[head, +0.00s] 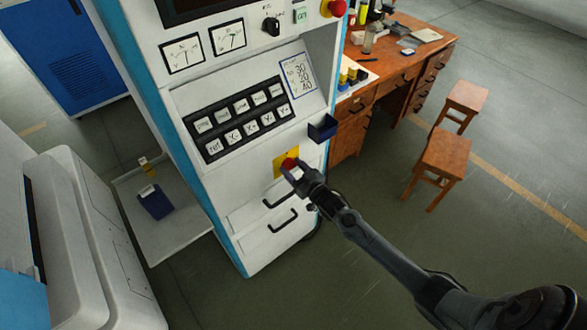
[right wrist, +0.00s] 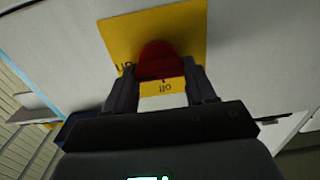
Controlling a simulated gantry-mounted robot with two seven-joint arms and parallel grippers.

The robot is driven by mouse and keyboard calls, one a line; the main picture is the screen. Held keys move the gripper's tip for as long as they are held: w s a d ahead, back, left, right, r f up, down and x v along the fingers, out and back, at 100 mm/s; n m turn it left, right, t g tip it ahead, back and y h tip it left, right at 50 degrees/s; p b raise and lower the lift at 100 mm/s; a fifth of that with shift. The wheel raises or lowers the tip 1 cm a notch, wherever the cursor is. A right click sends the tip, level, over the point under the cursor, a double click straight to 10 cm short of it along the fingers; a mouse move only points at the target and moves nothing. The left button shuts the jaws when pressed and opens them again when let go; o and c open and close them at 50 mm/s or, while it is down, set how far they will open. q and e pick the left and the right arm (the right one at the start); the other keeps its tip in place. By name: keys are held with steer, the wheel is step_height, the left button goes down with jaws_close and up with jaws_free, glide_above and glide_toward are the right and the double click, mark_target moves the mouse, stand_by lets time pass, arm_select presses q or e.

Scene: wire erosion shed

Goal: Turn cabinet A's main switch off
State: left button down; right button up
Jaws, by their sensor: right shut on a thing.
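The main switch is a red knob (head: 290,163) on a yellow plate (head: 279,160), low on the front of the white and blue cabinet (head: 240,196). In the right wrist view the red knob (right wrist: 158,58) stands out from the yellow plate (right wrist: 190,22), with "off" lettering below it and partly covered lettering at its left. My right gripper (head: 289,171) is at the switch. In the right wrist view its two fingers (right wrist: 162,76) are shut on the knob from both sides. The knob's exact turn angle is hard to tell. My left gripper is not in view.
A small dark blue bin (head: 322,128) sticks out from the cabinet just above the switch. Black drawer handles (head: 283,221) lie below it. A button panel (head: 238,119) is above. A wooden desk (head: 398,75) and two stools (head: 443,160) stand at the right. Open floor lies in front.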

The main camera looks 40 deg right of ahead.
steer(key=shift+n, duration=0.4)
steer(key=n+p, duration=0.1)
steer(key=n, duration=0.2)
steer(key=shift+a+n, duration=0.1)
steer(key=shift+n, duration=0.3)
steer(key=n, duration=0.4)
steer(key=shift+a+p, duration=0.1)
steer(key=shift+p, duration=0.25)
steer(key=n, duration=0.5)
steer(key=shift+f+n+p, duration=0.15)
steer(key=shift+n+p, duration=0.15)
steer(key=shift+n, duration=0.1)
steer(key=shift+f+n, duration=0.1)
steer(key=shift+n, duration=1.7)
steer(key=o, duration=1)
steer(key=shift+o, duration=0.2)
